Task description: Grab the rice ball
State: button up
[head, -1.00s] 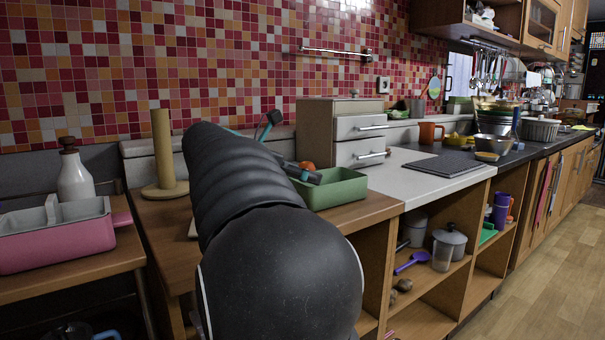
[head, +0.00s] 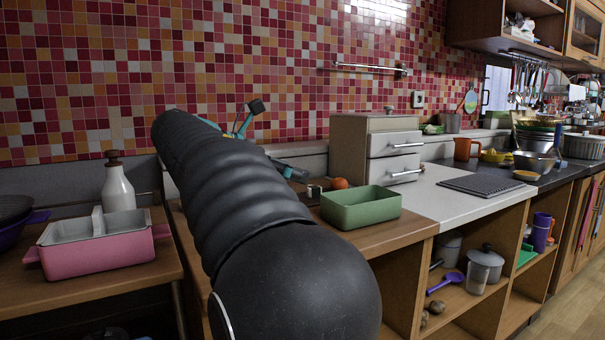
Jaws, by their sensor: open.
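I cannot make out a rice ball in the head view; it may be hidden behind my arm or too small to tell. My gripper (head: 292,172) shows only in part, as a small dark and teal end past my black arm, over the wooden counter left of the grey drawer box. It is open, and I see nothing held in it. My arm hides much of the counter below and left of it.
A green tray (head: 361,208) stands at the counter's front, with an orange round fruit (head: 340,183) behind it. The drawer box (head: 350,150) stands to the right. A pink caddy (head: 100,255) and a white bottle (head: 118,188) are left. Small brown lumps (head: 436,307) lie on the shelf below.

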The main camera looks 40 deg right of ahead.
aim_at(313, 192)
jog(key=z, duration=1.35)
